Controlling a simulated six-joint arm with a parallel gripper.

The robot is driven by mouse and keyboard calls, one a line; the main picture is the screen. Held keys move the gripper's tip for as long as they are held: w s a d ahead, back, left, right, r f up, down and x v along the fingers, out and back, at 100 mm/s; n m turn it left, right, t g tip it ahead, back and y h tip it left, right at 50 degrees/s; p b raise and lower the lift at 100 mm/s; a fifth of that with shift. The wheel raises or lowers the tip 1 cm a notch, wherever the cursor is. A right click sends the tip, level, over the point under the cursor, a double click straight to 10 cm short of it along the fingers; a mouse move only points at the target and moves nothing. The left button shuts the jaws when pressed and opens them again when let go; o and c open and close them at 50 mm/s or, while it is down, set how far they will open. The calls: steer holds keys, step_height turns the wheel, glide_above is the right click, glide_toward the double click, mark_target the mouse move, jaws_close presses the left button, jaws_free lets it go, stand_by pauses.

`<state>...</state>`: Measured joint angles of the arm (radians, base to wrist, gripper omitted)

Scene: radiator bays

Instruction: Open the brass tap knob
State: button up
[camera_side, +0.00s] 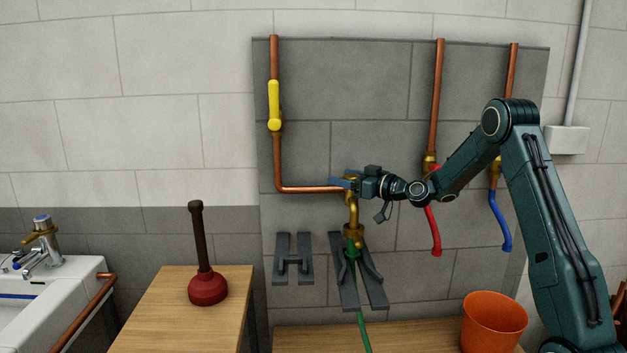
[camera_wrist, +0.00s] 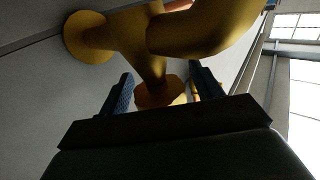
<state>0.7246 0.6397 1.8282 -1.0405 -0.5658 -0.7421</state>
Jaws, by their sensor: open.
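The brass tap (camera_side: 353,212) stands on the grey wall panel at the end of a copper pipe, with its spout pointing down. In the wrist view the tap body (camera_wrist: 135,42) fills the top, and its brass knob (camera_wrist: 160,94) sits at the end of a short stem. My gripper (camera_side: 342,182) is at the top of the tap. In the wrist view the open fingers (camera_wrist: 163,80) stand on either side of the knob, and contact cannot be told. In the side view the gripper mostly hides the knob.
A green hose (camera_side: 362,330) hangs below the tap among grey brackets (camera_side: 293,258). An orange bucket (camera_side: 494,325) and a plunger (camera_side: 207,287) stand on wooden tops.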

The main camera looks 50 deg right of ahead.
steer(key=c, duration=1)
steer(key=shift+y, duration=0.3)
steer(key=shift+n+y, duration=0.8)
steer(key=shift+y, duration=0.1)
steer(key=shift+a, duration=0.1)
steer(key=o, duration=1)
steer(key=shift+s, duration=0.2)
